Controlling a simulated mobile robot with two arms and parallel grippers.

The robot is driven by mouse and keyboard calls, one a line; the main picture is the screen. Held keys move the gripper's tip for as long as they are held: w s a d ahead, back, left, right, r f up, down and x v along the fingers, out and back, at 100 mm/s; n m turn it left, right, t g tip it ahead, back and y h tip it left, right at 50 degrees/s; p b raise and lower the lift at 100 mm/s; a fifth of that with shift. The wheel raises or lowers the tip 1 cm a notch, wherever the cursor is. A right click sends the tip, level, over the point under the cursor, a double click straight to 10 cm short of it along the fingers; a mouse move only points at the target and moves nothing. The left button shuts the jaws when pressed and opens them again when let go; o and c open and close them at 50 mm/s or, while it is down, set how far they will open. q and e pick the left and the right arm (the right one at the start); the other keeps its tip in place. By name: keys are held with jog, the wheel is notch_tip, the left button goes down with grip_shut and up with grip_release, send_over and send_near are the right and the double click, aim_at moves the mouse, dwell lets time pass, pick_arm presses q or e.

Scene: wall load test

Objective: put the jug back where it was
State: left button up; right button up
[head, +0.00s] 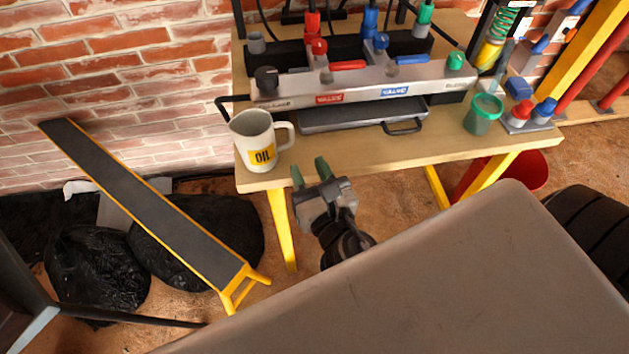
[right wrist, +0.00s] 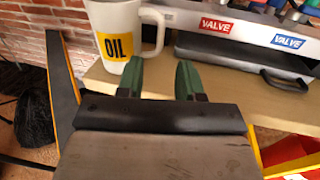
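The jug (head: 251,130) is off-white with a yellow OIL label and a handle on its right side. It stands upright on the front left corner of the wooden table (head: 360,149). The jug also shows at the top left of the right wrist view (right wrist: 104,26). My right gripper (head: 310,171) is just off the table's front edge, to the right of and nearer than the jug. Its green fingers are apart with nothing between them, and they show below the handle in the right wrist view (right wrist: 160,80). My left gripper is not in view.
A valve manifold (head: 360,84) and a dark flat case (head: 350,114) lie behind and right of the jug. A brown-grey surface (head: 430,270) fills the lower right. Black bags (head: 95,270) and a sloping board (head: 140,195) are left.

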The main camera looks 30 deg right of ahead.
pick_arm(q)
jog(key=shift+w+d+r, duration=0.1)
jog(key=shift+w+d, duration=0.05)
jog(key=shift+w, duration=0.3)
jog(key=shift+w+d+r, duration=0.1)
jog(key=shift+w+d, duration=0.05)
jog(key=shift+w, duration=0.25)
pick_arm(e)
jog(key=shift+s+a, duration=0.15)
jog(key=shift+s, duration=1.1)
jog(key=shift+f, duration=0.1)
notch_tip(320, 180, down, 32)
jog(key=s+d+m+g, duration=0.3)
jog(key=m+g, duration=0.6)
jog(key=m, duration=0.4)
jog(key=s+d+f+m+g, duration=0.2)
jog(key=s+f+m+g, duration=0.2)
jog(key=s+f+m, duration=0.5)
jog(key=s+d+f+m+g+y, duration=0.1)
jog(key=s+d+f+m+g, duration=0.1)
jog(key=s+f+m, duration=0.8)
jog(key=shift+s+d+f+g, duration=0.4)
jog(key=shift+s+f+g, duration=0.15)
jog(key=shift+g, duration=0.35)
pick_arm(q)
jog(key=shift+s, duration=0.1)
